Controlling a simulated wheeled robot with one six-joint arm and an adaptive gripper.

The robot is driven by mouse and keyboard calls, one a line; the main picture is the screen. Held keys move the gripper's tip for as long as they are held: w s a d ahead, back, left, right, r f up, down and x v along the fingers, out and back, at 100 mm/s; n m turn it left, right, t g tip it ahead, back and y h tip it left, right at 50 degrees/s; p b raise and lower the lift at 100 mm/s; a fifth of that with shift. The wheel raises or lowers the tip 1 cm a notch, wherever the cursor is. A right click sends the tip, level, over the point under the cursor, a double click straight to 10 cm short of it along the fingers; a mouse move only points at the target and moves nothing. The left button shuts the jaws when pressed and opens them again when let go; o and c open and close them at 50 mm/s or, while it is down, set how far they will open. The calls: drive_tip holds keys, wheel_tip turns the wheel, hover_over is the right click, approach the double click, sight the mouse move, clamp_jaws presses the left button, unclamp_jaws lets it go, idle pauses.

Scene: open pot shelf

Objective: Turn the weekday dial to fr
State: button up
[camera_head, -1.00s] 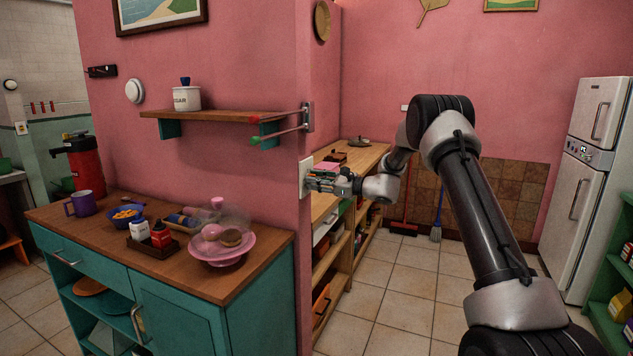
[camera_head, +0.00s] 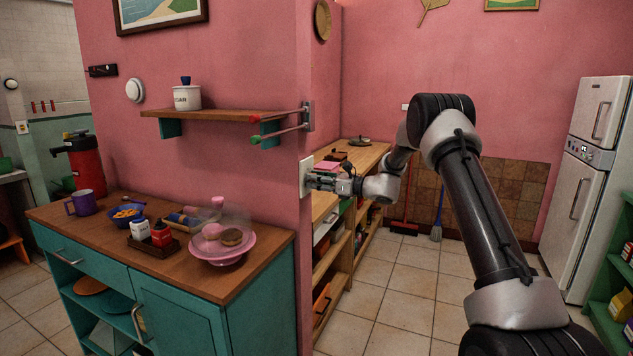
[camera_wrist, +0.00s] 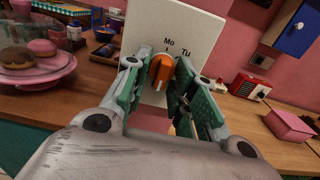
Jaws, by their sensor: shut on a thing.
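The weekday dial is a white plate (camera_head: 305,175) on the end of the pink wall, seen nearly edge-on in the head view. In the wrist view the plate (camera_wrist: 188,32) faces me, tilted, with an orange knob (camera_wrist: 162,72) on it. The labels Mo and Tu show above and right of the knob; other labels, including fr, are hidden or out of sight. My gripper (camera_wrist: 160,69) is shut on the orange knob, one finger on each side. In the head view my gripper (camera_head: 320,181) reaches the plate from the right.
A wall shelf (camera_head: 215,117) with rods sticking out is above and left of the plate. A teal cabinet (camera_head: 180,310) with a pink cake stand (camera_head: 222,250) stands to the left. A wooden shelf unit (camera_head: 352,215) is behind my gripper. Tiled floor (camera_head: 385,310) is free in front.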

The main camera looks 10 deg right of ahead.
drive_tip(key=o, duration=0.9)
drive_tip(key=shift+o, duration=0.2)
drive_tip(key=v, duration=1.2)
